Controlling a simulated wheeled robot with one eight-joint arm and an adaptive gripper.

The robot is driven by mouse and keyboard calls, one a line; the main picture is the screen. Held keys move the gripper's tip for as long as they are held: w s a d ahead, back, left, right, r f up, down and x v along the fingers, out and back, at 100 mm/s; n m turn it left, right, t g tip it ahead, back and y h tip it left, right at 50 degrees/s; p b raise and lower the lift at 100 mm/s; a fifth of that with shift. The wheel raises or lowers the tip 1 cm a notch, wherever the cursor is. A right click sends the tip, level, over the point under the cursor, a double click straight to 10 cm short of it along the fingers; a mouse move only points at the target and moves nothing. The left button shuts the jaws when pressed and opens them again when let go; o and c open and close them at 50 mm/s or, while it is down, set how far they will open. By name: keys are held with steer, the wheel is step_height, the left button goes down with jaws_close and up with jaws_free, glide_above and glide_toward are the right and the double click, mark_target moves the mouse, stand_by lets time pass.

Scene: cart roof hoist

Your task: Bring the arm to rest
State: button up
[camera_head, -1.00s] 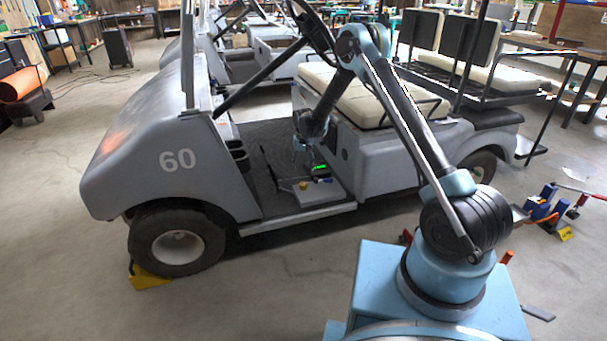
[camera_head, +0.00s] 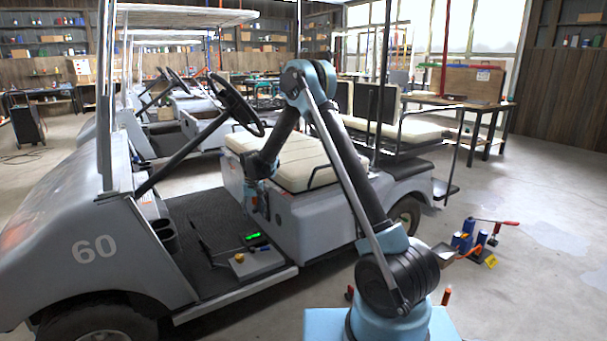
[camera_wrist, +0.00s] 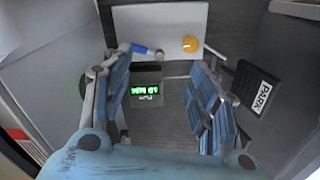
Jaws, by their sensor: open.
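My gripper (camera_head: 257,202) hangs inside the open side of the grey cart (camera_head: 90,240), beside the seat base and above the dark floor mat. In the wrist view its two blue-padded fingers (camera_wrist: 163,75) stand wide apart with nothing held between them. Below it is a small dark device with a lit green display (camera_head: 254,238); the display shows between the fingers in the wrist view (camera_wrist: 146,91). A pale box with a yellow knob (camera_head: 240,258) sits by the sill. My arm is bent, its elbow high above the cart.
The steering wheel (camera_head: 236,103) and cream seat (camera_head: 300,160) are close to my arm. A pedal marked PARK (camera_wrist: 258,96) lies right of the fingers. Blue and red tools (camera_head: 472,240) stand on the floor at right. Open floor lies beyond them.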

steer(key=s+d+r+m, duration=0.1)
steer(key=s+d+r, duration=0.7)
steer(key=d+r, duration=0.4)
steer(key=s+d+r+m, duration=0.1)
steer(key=s+d+r, duration=0.7)
steer(key=d, duration=0.7)
steer(key=s+d+f, duration=0.2)
steer(key=s+d, duration=0.3)
steer(key=s, duration=0.4)
steer(key=s+d+f+m+t, duration=0.1)
steer(key=s+d, duration=0.4)
steer(key=s, duration=0.4)
steer(key=s+d+f, duration=0.2)
steer(key=s+d, duration=0.3)
steer(key=s, duration=0.4)
steer(key=shift+s+d+f+t, duration=0.15)
steer(key=shift+s+f+t, duration=0.15)
steer(key=shift+t, duration=0.1)
steer(key=shift+w+f, duration=0.2)
steer(key=shift+w, duration=0.25)
